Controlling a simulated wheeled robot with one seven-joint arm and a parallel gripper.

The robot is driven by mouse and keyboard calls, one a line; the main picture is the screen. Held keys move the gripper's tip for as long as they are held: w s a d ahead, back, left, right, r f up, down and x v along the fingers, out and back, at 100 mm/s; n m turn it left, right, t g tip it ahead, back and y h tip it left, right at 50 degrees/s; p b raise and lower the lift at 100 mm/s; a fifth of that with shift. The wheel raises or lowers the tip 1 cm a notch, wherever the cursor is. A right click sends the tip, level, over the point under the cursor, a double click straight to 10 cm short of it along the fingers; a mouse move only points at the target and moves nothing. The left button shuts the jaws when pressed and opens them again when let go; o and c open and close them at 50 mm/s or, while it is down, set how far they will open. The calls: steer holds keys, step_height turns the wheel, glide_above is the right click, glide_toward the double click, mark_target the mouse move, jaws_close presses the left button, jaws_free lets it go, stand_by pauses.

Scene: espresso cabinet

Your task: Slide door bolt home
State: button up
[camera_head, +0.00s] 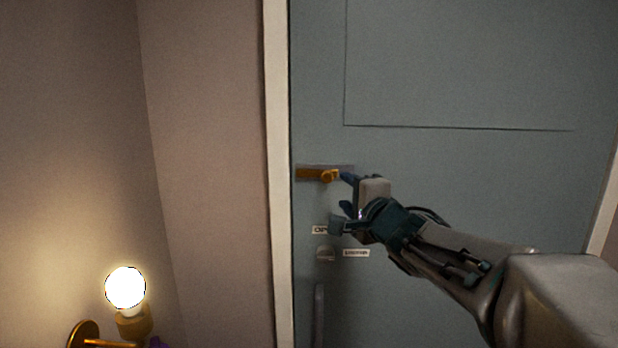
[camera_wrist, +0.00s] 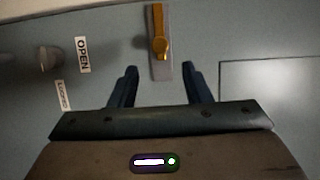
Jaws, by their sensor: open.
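The brass door bolt (camera_head: 312,173) lies level on a grey backplate on the blue-grey door, close to the door's left edge. Its knob (camera_wrist: 160,46) stands out from the bar in the wrist view. My gripper (camera_head: 346,192) is just right of the knob and a little below it. In the wrist view the two dark fingers of my gripper (camera_wrist: 160,78) are apart, one on each side of the backplate's end (camera_wrist: 162,73). Nothing is between them but the plate behind, and the knob lies just beyond the fingertips. Whether the bar enters the frame is not clear.
Below the bolt are an OPEN label (camera_wrist: 82,54), a small round knob (camera_head: 325,254) and a second label (camera_head: 356,253). A vertical handle (camera_head: 319,310) is lower. A white door frame (camera_head: 279,200) and a lit lamp (camera_head: 126,288) are left.

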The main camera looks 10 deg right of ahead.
mark_target(328, 178)
steer(key=w, duration=0.3)
steer(key=w+a, duration=0.1)
steer(key=w, duration=0.3)
steer(key=w+a, duration=0.1)
steer(key=w, duration=0.2)
steer(key=shift+w, duration=0.35)
steer(key=shift+c, duration=0.3)
